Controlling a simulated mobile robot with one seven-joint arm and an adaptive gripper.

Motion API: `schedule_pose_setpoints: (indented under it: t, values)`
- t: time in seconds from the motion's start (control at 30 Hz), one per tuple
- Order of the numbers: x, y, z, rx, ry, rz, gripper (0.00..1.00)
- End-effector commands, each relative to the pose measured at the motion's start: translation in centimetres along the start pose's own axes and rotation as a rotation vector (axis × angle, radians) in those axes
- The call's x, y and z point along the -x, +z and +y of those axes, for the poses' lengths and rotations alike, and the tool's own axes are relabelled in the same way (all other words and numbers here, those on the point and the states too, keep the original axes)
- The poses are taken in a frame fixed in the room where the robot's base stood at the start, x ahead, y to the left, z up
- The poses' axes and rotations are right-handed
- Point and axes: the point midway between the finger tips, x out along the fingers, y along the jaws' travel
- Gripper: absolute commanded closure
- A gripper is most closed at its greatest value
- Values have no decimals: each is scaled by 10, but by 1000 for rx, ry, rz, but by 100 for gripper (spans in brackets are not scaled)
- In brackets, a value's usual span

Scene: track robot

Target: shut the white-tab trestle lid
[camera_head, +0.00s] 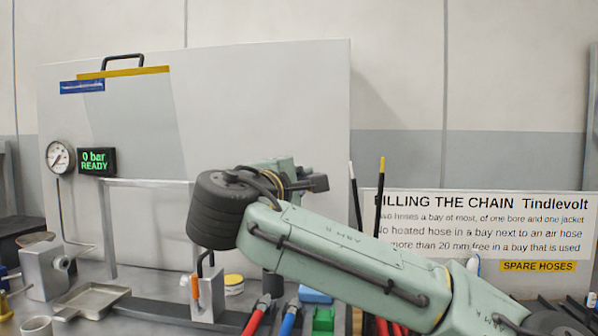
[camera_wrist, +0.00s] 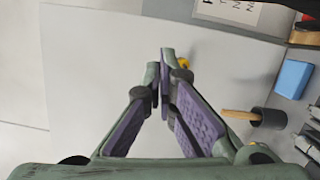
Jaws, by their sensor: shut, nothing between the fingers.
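I cannot make out a trestle lid with a white tab in either view; my arm covers much of the middle of the head view. My gripper (camera_wrist: 160,58) is in the wrist view, its purple-padded fingers converging with their tips together and nothing held. A large plain pale surface lies beyond the fingers. A small yellow thing (camera_wrist: 184,63) shows just right of the fingertips; I cannot tell whether they touch. In the head view the fingers cannot be made out.
A pale upright cabinet (camera_head: 265,100) stands behind the bench, with a gauge (camera_head: 61,158) and a green-lit display (camera_head: 97,162) at left. A metal tray (camera_head: 92,299) and an orange-tabbed metal block (camera_head: 209,293) stand in front. A sign (camera_head: 480,228) is at right.

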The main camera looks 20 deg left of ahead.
Motion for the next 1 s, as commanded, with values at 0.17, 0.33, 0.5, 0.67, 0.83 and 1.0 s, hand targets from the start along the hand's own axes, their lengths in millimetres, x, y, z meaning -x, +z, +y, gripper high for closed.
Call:
schedule_pose_setpoints:
  t: [0.17, 0.33, 0.5, 0.67, 0.83, 1.0]
  values:
    - [-39, 1, 4, 0, 0, -2, 100]
    - [-48, 25, 2, -2, 0, -1, 100]
    - [-50, 36, 1, -2, 1, 1, 100]
    - [-50, 39, 0, -2, 1, 3, 100]
    - [-50, 38, 0, -2, 1, 3, 100]
    - [-52, 41, 0, -9, -1, 2, 100]
